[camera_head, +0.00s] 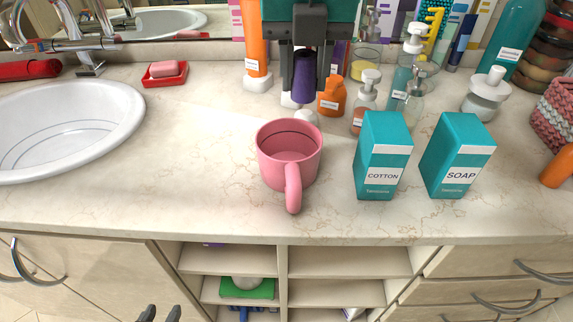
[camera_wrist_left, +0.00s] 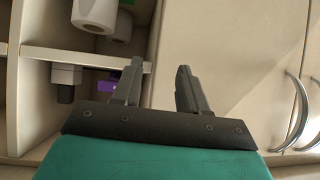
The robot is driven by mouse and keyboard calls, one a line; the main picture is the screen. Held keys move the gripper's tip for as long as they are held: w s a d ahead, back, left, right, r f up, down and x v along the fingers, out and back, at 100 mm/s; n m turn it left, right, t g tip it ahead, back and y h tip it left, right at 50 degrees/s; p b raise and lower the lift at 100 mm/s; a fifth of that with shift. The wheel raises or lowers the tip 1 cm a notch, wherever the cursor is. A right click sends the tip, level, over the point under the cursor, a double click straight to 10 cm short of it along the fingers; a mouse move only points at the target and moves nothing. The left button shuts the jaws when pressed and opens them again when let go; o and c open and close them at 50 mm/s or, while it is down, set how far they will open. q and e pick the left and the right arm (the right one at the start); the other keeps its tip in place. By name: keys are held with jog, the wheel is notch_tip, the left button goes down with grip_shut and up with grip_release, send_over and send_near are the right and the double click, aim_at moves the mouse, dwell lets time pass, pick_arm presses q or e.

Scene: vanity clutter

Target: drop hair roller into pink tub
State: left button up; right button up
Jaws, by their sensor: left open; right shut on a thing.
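A purple hair roller (camera_head: 303,78) is between the fingers of my right gripper (camera_head: 305,92) at the top middle of the head view. My right gripper is shut on it and holds it upright, behind the tub. The pink tub (camera_head: 268,160), a round cup with a handle toward the front, stands upright on the counter. It looks empty inside. My left gripper (camera_head: 159,313) is open and empty, low in front of the cabinet. It also shows in the left wrist view (camera_wrist_left: 160,72), facing shelves and a door.
A teal cotton box (camera_head: 383,150) and a teal soap box (camera_head: 456,150) stand right of the tub. An orange bottle (camera_head: 332,96) and other bottles stand behind. A sink (camera_head: 60,125) and a red soap dish (camera_head: 165,80) are left. The counter between sink and tub is clear.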

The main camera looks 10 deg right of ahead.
aim_at(303, 97)
notch_tip(303, 97, down, 4)
jog(key=shift+f+b, duration=0.1)
jog(key=shift+b, duration=0.8)
jog(key=o, duration=1.1)
jog(key=r, duration=0.4)
jog(key=s+r, duration=0.1)
jog(key=r, duration=0.3)
jog(key=s+r, duration=0.1)
jog(key=r, duration=0.4)
jog(key=shift+a+p, duration=0.25)
jog(key=shift+p, duration=0.15)
